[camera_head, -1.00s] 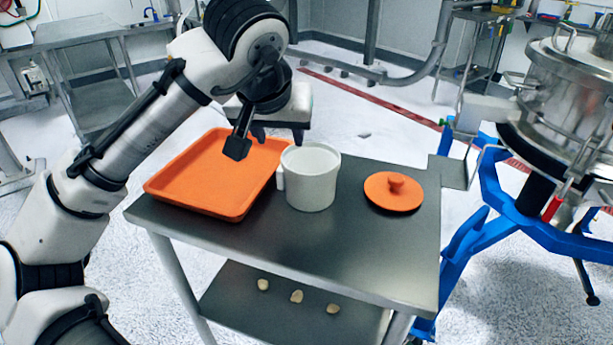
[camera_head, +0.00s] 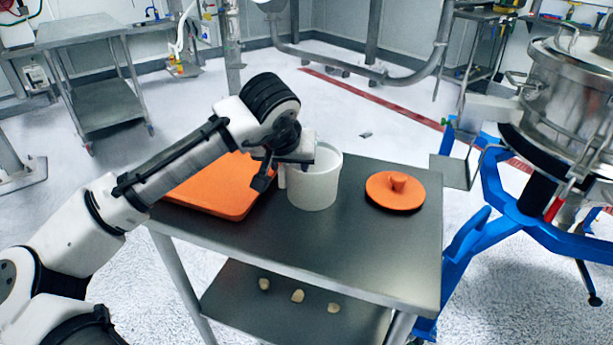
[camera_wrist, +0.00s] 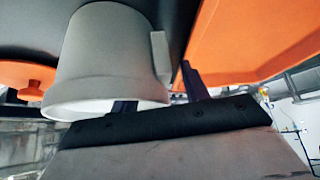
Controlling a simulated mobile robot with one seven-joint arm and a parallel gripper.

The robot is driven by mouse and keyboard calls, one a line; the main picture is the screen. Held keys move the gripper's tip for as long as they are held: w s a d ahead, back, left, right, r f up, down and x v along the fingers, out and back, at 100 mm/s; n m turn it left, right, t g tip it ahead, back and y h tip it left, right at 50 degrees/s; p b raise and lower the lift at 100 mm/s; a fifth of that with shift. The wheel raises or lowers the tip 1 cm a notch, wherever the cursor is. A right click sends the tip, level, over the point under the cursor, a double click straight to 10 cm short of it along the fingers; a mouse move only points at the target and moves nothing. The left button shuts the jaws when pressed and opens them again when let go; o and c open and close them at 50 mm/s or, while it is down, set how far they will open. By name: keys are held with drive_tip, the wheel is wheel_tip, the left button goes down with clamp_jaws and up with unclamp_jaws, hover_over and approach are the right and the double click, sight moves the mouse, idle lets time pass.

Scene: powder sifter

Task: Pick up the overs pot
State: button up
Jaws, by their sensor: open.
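The overs pot, a white-grey pot with a side handle (camera_head: 318,185), stands upright on the steel table, between the orange tray and the orange lid. My gripper (camera_head: 268,178) is at its left, beside the handle, and is open. In the wrist view the pot (camera_wrist: 105,60) shows with its rim toward my gripper and its handle near the fingers. The fingers (camera_wrist: 160,92) are spread apart, one by the pot's rim and one on the far side of the handle. Whether either finger touches the pot cannot be told.
The orange tray (camera_head: 215,197) lies left of the pot, partly behind my arm. The orange lid with a knob (camera_head: 395,190) lies to the right. The table's front (camera_head: 330,255) is clear. Several pale lumps (camera_head: 297,296) lie on the lower shelf. A steel sifter on a blue frame (camera_head: 570,100) stands at right.

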clamp_jaws()
drive_tip(key=shift+r, duration=0.1)
idle(0.4)
